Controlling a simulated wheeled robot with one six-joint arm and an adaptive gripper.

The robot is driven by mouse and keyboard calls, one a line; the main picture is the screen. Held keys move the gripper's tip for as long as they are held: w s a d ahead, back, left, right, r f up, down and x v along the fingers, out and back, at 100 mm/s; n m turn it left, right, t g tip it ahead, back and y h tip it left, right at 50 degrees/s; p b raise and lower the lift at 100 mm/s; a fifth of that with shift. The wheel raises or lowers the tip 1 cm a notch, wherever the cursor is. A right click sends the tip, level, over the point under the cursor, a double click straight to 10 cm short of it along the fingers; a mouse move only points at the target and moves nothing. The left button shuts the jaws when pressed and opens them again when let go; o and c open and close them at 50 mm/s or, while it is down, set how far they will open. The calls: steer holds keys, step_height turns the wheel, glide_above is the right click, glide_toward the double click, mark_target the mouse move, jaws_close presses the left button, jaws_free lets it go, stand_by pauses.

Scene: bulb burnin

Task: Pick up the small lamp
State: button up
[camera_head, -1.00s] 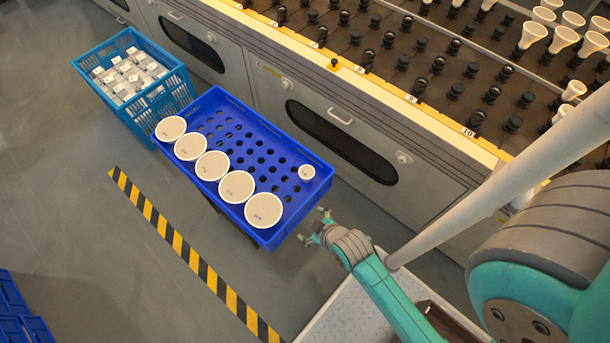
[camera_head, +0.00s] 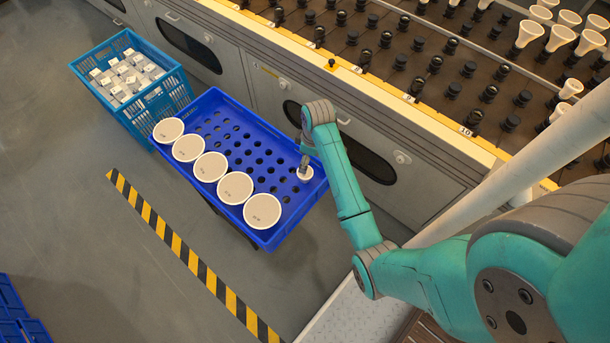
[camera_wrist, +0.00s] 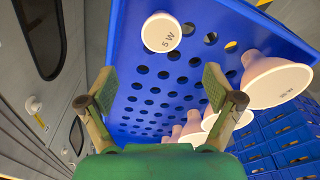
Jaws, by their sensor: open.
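The small lamp (camera_head: 305,174) is a white round-faced bulb standing in the blue perforated tray (camera_head: 245,115), near its right end. In the wrist view the small lamp (camera_wrist: 161,33) shows its face marked "5 W", beyond the fingertips and roughly between their lines. My gripper (camera_head: 305,160) is right over or beside the lamp in the head view, its fingers partly hidden. In the wrist view my gripper (camera_wrist: 160,85) has its two fingers wide apart with nothing between them. I cannot tell whether it touches the lamp.
Several large white lamps (camera_head: 235,188) stand in a row along the tray's front side. A light-blue crate (camera_head: 165,95) with white boxes is at the tray's left. A grey cabinet (camera_head: 255,85) with rows of sockets above runs behind the tray. Stacked blue crates (camera_wrist: 285,140) show in the wrist view.

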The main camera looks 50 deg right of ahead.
glide_above(305, 177)
steer(key=w+d, duration=0.1)
steer(key=d, duration=0.1)
step_height(305, 177, down, 5)
steer(key=shift+w+a+f, duration=0.1)
steer(key=shift+w, duration=0.05)
steer(key=shift+a+f, duration=0.15)
steer(key=shift+f, duration=2.5)
steer(key=c, duration=1.3)
